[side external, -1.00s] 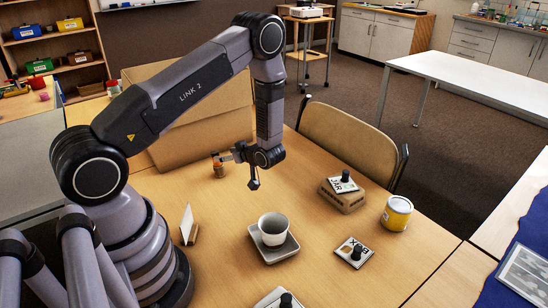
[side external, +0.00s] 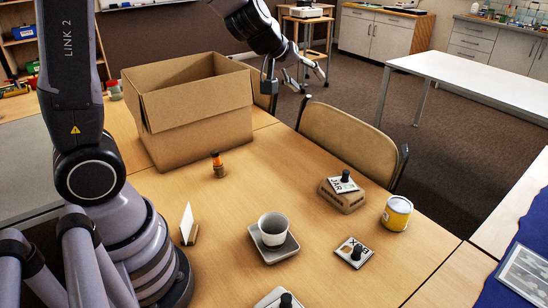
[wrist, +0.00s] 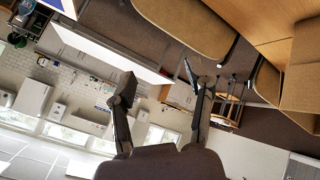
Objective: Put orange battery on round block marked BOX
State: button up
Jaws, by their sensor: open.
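My gripper (side external: 309,74) is raised high beyond the table's back edge, far from both. In the wrist view its two fingers (wrist: 160,78) are spread with nothing between them. Neither battery nor plate shows in the wrist view.
An open cardboard box (side external: 205,130) stands at the back left. A grey cup (side external: 273,228) sits on a square saucer. A JAR plate (side external: 340,185) rests on a block beside a yellow can (side external: 397,213). A white card (side external: 187,222) stands near my base. A chair (side external: 345,140) adjoins the table.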

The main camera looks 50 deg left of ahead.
jog(key=s+d+r+m+h, duration=0.35)
jog(key=s+r+m, duration=0.2)
jog(key=s, duration=0.45)
jog(key=s+a+m+g+y, duration=0.2)
jog(key=s+m+g+y, duration=0.1)
jog(key=s, duration=1.4)
jog(key=shift+s+a+m+g, duration=0.15)
jog(key=shift+a+m+g, duration=0.2)
jog(key=shift+m, duration=0.3)
jog(key=shift+r, duration=0.15)
